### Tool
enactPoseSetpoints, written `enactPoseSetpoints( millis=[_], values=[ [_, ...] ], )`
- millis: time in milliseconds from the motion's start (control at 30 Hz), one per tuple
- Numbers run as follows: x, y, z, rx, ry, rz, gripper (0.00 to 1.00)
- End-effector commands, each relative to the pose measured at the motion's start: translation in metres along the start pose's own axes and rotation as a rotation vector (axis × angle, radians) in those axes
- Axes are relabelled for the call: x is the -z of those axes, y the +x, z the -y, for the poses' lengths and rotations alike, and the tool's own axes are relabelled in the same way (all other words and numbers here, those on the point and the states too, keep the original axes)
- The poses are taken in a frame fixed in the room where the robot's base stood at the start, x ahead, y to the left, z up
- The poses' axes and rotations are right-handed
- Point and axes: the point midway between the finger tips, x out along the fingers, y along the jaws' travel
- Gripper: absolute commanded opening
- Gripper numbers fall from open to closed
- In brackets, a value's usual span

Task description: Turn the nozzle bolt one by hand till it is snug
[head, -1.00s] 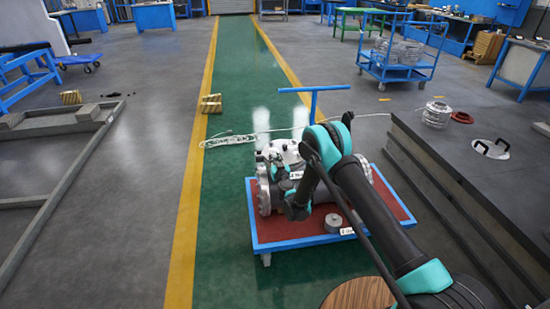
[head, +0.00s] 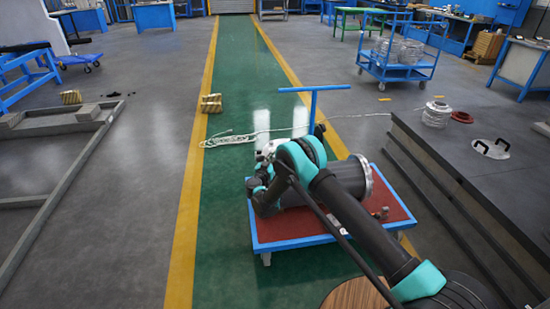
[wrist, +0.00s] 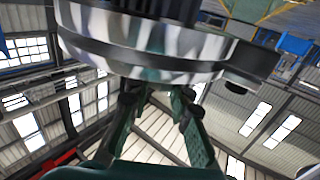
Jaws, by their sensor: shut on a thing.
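The grey metal shell (head: 347,177) lies on a low cart with a red top and blue rim (head: 297,243). Its right end flange shows, but my arm hides much of its left part. In the wrist view, a shiny round flange (wrist: 160,45) fills the upper part, with a dark part above it. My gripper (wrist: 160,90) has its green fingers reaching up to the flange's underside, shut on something. That is probably nozzle bolt one, but the bolt is hidden by the fingers and flange. In the head view the fingertips are hidden behind my arm.
Small brownish parts (head: 379,213) lie on the cart's right side. The cart's blue handle (head: 314,100) rises behind the shell. A dark bench (head: 470,165) stands to the right.

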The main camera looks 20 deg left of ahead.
Motion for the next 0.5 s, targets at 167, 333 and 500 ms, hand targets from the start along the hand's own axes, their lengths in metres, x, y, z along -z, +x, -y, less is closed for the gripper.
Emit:
enactPoseSetpoints(
  millis=[167, 333, 500],
  values=[
    [0.0020, 0.0005, 0.0004, -0.004, -0.003, -0.003, 0.00],
    [0.0021, 0.0006, 0.0005, -0.003, -0.003, -0.004, 0.00],
    [0.0017, 0.0006, 0.0005, -0.003, -0.002, -0.003, 0.34]
  ],
)
